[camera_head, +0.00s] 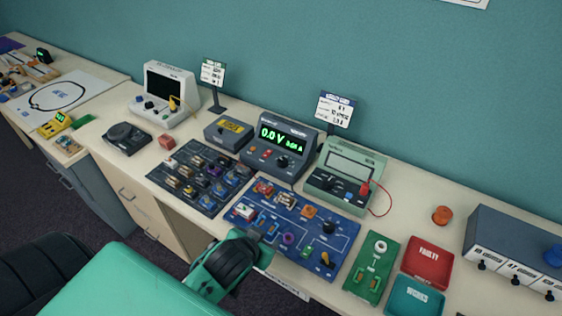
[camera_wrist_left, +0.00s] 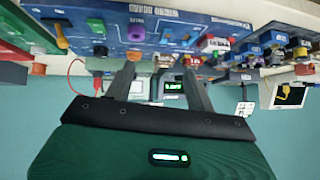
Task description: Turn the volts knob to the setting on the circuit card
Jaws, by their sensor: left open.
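The power supply (camera_head: 283,145) is a dark grey box at the back of the bench, its green display reading 0.0 V on the upper line. A dark knob (camera_head: 283,162) is on its lower front; its label is too small to read. A white circuit card (camera_head: 335,107) stands on a post behind it; its print is too small to read surely. My left gripper (camera_wrist_left: 158,70) is open and empty, in front of the supply and apart from it. The supply's display (camera_wrist_left: 173,87) shows between its fingers in the left wrist view, upside down. My right gripper is out of view.
A blue circuit board (camera_head: 335,238) and a dark parts board (camera_head: 185,200) lie before the supply. A green meter (camera_head: 348,175) with a red lead stands right of it. Red (camera_head: 428,280) and teal (camera_head: 415,300) trays lie at the right.

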